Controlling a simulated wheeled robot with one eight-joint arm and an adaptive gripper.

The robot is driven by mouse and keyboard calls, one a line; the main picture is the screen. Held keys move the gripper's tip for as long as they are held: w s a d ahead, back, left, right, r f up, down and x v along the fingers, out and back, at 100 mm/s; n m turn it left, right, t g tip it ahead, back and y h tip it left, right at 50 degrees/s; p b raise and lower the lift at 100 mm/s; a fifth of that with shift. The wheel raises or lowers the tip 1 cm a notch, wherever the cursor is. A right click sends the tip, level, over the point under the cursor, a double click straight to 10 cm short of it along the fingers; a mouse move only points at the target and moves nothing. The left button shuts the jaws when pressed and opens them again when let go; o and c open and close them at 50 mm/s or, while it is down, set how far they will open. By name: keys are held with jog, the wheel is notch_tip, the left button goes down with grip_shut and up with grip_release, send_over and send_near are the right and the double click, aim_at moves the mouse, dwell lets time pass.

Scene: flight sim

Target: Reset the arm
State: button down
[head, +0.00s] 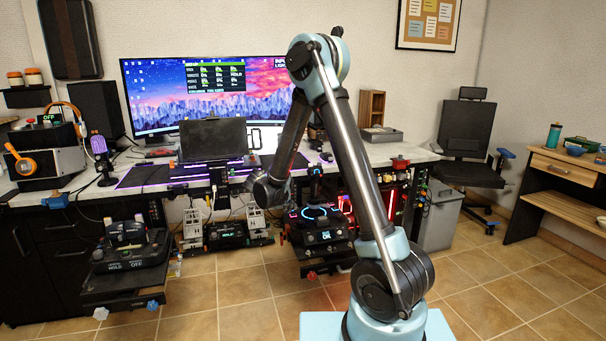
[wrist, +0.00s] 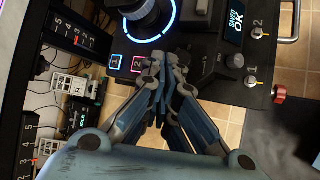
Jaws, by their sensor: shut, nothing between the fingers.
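My arm stands in the middle of the head view, raised from its light-blue base and bent over at the top, with its forearm angling down to the left. My gripper (wrist: 172,62) shows in the wrist view with its blue-grey fingers together and nothing between them. The gripper points at a black control panel (wrist: 200,30) with a blue-lit ring, a small screen reading OK and switches numbered 1 and 2. I cannot tell the exact gap between the fingertips and the panel. In the head view the gripper is dark and hard to make out against the desk.
A desk (head: 75,183) with a large monitor (head: 205,95) stands behind my arm. Another control box (head: 128,250) is at the left. A black chair (head: 465,140), a grey bin (head: 440,220) and a wooden side table (head: 570,172) are at the right. Tiled floor at the right is clear.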

jog(key=s+d+r+m+g+y, duration=0.1)
jog(key=s+d+r+m+g, duration=0.1)
jog(key=s+d+r+m, duration=0.55)
jog(key=s+d+r+m+g+y, duration=0.15)
jog(key=s+d+r, duration=0.35)
jog(key=s+d, duration=0.55)
jog(key=s+d+f+m+y, duration=0.1)
jog(key=s+d+m, duration=0.1)
jog(key=s, duration=0.5)
jog(key=s+d+f+m+g+y, duration=0.1)
jog(key=s+d+f+m, duration=0.1)
jog(key=s+m, duration=0.2)
jog(key=s+d+f+m+y, duration=0.1)
jog(key=s+m, duration=0.3)
jog(key=s, duration=0.7)
jog(key=shift+d+f+g, duration=0.25)
jog(key=shift+d+g, duration=0.1)
jog(key=shift+d, duration=0.2)
jog(key=shift+w+f, duration=0.2)
jog(key=shift+w, duration=0.25)
